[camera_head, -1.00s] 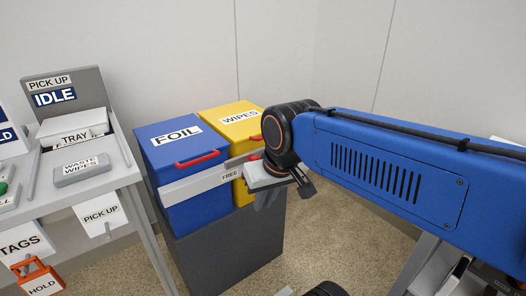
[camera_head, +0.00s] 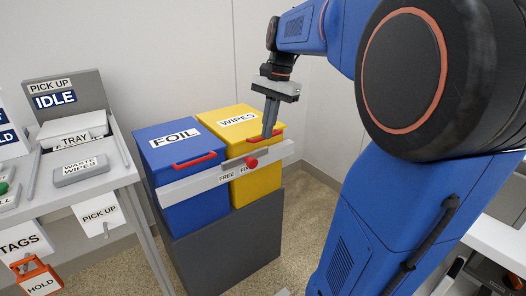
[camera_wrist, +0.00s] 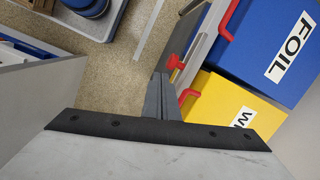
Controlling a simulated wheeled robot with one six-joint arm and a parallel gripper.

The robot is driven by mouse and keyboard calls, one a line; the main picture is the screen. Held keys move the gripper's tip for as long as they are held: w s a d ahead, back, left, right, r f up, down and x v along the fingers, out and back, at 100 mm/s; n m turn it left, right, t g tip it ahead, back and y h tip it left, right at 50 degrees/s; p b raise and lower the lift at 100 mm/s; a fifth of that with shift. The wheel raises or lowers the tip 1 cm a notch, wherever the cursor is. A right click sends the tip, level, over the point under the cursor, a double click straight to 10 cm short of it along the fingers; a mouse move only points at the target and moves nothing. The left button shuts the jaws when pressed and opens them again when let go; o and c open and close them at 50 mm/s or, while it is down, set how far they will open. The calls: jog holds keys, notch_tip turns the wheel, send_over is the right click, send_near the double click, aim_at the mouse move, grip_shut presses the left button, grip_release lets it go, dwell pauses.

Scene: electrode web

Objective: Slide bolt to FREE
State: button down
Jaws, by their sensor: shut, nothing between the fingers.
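A pale grey bar (camera_head: 200,182) runs across the fronts of the blue FOIL bin (camera_head: 170,150) and the yellow WIPES bin (camera_head: 255,185). The knob also shows in the wrist view (camera_wrist: 176,68), just beyond the fingertips. My gripper (camera_head: 268,134) is shut and empty, pointing down above and right of the knob, by the WIPES bin's red handle. Its fingers show in the wrist view (camera_wrist: 158,95); they look apart from the knob.
The FOIL bin has a red handle (camera_head: 195,160) on its lid. Both bins stand on a dark grey plinth (camera_head: 225,235). A white table (camera_head: 130,170) with a tray and a WASTE WIPES block is at left. Walls close in behind the bins.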

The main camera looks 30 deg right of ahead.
aim_at(245, 156)
jog(key=w+d+r+m+y, duration=0.1)
jog(key=w+d+m, duration=0.2)
jog(key=d, duration=0.3)
jog(key=shift+w+d+r+m+g, duration=0.25)
jog(key=shift+d+m+g, duration=0.05)
jog(key=shift+d+g, duration=0.1)
jog(key=shift+a, duration=0.1)
jog(key=x, duration=0.3)
jog(key=a+x, duration=0.1)
jog(key=x, duration=0.3)
jog(key=a+x, duration=0.1)
jog(key=x, duration=0.3)
jog(key=shift+a+r, duration=0.1)
jog(key=shift+r, duration=0.1)
jog(key=shift+a+f, duration=0.25)
jog(key=shift+a, duration=0.5)
jog(key=shift+a, duration=0.1)
jog(key=shift+s+a, duration=0.15)
jog(key=shift+a, duration=3)
